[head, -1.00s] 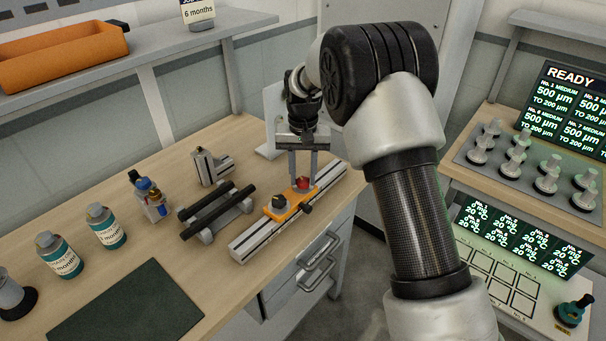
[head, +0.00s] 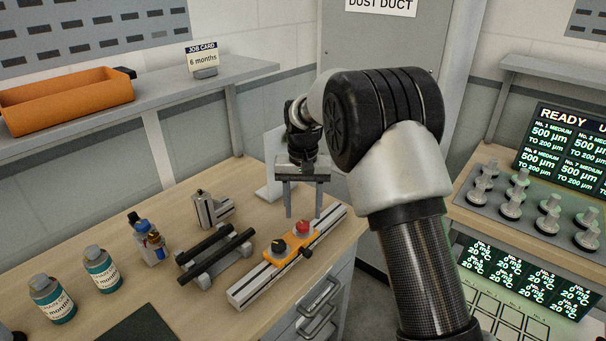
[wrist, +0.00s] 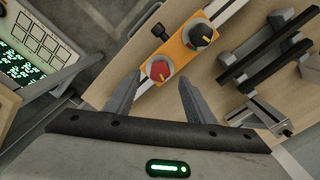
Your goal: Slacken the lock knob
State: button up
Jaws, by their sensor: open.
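An orange carriage (head: 290,250) sits on a pale slotted rail (head: 251,287) on the wooden bench. It carries a red-topped knob (head: 303,228) and a black knob (head: 278,246) with a pale mark. A small black side knob (head: 307,252) sticks out of its near side. No label shows which is the lock knob. My gripper (head: 303,214) is open and empty, above and just beyond the red knob. In the wrist view the red knob (wrist: 159,70) appears just beyond the gap between my fingertips (wrist: 160,82), apart from both. The side knob (wrist: 159,31) is also clear there.
A stand with two black bars (head: 212,247) lies left of the rail, and a metal block (head: 211,211) stands behind it. Bottles (head: 101,270) stand at the left. A shelf (head: 140,100) overhangs the back. A panel with several grey knobs (head: 548,223) is at right.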

aim_at(303, 224)
notch_tip(303, 224, up, 14)
jog(key=p, duration=0.1)
jog(key=shift+f, duration=0.15)
